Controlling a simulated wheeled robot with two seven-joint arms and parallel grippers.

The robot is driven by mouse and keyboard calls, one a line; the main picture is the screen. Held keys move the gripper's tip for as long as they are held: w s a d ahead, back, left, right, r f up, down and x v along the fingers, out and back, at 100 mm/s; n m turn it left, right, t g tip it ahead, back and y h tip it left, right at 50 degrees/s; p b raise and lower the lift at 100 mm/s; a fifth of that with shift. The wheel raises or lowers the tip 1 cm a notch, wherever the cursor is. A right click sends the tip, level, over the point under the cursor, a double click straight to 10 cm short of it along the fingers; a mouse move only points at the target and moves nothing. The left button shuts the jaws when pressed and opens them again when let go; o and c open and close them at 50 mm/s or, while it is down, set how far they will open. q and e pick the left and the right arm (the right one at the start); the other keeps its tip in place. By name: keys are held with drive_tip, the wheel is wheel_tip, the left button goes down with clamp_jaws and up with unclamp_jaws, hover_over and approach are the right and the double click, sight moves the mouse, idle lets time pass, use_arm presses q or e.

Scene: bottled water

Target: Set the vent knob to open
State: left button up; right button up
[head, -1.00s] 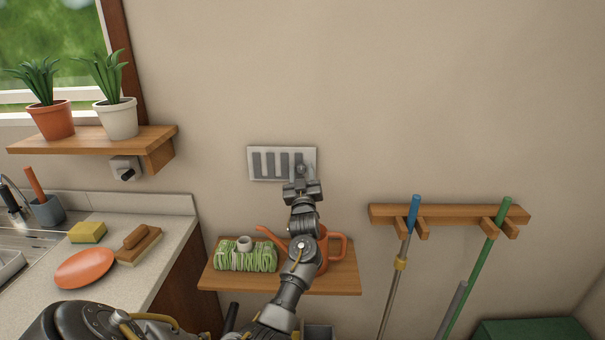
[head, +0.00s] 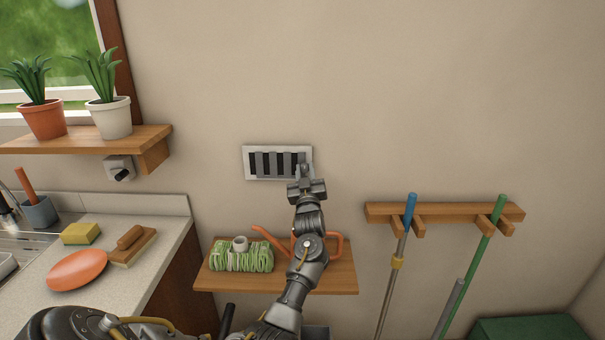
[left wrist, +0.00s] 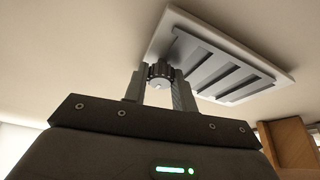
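The vent (head: 249,163) is a pale rectangular plate with grey slats, mounted on the wall in the middle of the head view. Dark gaps show between its slats. It also shows at upper right in the left wrist view (left wrist: 283,77). The vent knob (left wrist: 159,70) is a small dark ribbed knob at the plate's near end. My left gripper (head: 304,175) reaches up to the vent's right end and covers the knob in the head view. In the left wrist view, its fingers (left wrist: 160,88) stand on both sides of the knob and appear closed on it. My right gripper is not in view.
A wooden shelf (head: 325,283) below the vent holds an orange watering can (head: 334,243) and a green-white bundle (head: 241,258). A tool rack (head: 450,212) hangs at right. A plant shelf (head: 70,143) and counter (head: 130,225) are at left.

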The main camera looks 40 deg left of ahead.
use_arm(q)
drive_tip(key=o, duration=0.4)
drive_tip(key=shift+w+d, duration=0.2)
drive_tip(key=shift+d, duration=0.1)
drive_tip(key=shift+s+a, duration=0.1)
drive_tip(key=shift+s+f, duration=0.2)
drive_tip(key=shift+f, duration=0.05)
drive_tip(key=shift+b+v, duration=1.45)
drive_tip(key=shift+v, duration=3.75)
drive_tip(key=shift+w+r, duration=0.1)
drive_tip(key=shift+r, duration=0.05)
